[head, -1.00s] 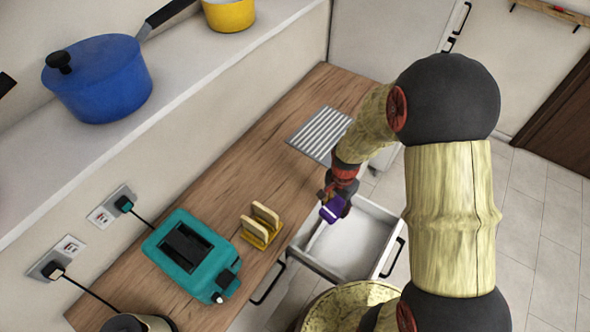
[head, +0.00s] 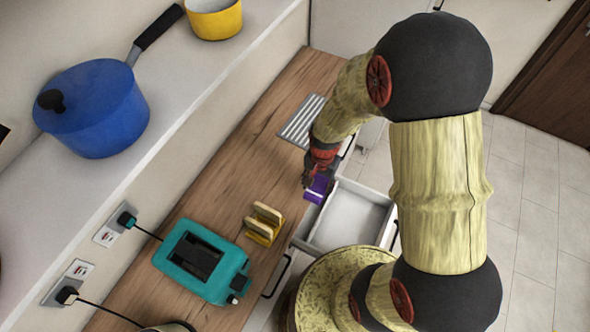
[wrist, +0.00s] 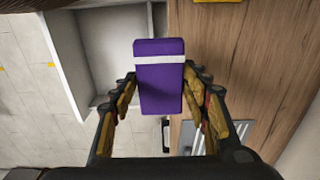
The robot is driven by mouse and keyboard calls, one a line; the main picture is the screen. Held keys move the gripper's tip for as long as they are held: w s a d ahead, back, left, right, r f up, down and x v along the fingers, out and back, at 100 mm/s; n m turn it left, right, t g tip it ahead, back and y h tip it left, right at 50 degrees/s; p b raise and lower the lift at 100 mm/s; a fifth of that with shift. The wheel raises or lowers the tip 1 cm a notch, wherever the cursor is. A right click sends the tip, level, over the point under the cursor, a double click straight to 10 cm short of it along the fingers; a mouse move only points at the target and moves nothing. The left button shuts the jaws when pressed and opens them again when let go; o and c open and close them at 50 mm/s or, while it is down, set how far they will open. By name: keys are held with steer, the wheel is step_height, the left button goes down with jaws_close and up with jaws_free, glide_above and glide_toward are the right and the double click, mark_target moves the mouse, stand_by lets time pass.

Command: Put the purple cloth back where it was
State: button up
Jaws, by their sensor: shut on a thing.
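The purple cloth (head: 318,188) is a folded block with a white stripe, held in my gripper (head: 311,180). In the wrist view the cloth (wrist: 160,90) sits upright between the two fingers of the gripper (wrist: 165,88), which is shut on it. The cloth is at the counter's front edge, by the far left corner of an open white drawer (head: 350,215). In the wrist view it overlaps the border between drawer (wrist: 98,50) and wooden counter (wrist: 235,60). I cannot tell its height above them. The drawer's visible floor looks empty.
On the counter (head: 228,165) stand a teal toaster (head: 203,262), a yellow toast rack with bread (head: 262,226) and a grey ridged drainer (head: 300,122). A shelf above holds a blue pot (head: 95,110) and a yellow pot (head: 214,18). Bare wood lies between drainer and toast rack.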

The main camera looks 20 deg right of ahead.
steer(key=w+a+f, duration=0.2)
steer(key=w+f, duration=0.2)
steer(key=w, duration=0.5)
glide_above(297, 176)
steer(key=f, duration=0.5)
steer(key=shift+s+d+f, duration=0.1)
steer(key=shift+s+f, duration=0.05)
steer(key=shift+s, duration=0.05)
steer(key=shift+w+f, duration=0.25)
steer(key=shift+f, duration=0.2)
steer(key=shift+f+p, duration=0.3)
steer(key=shift+f, duration=1.05)
steer(key=shift+f, duration=0.25)
steer(key=o, duration=1.2)
steer(key=shift+r, duration=0.1)
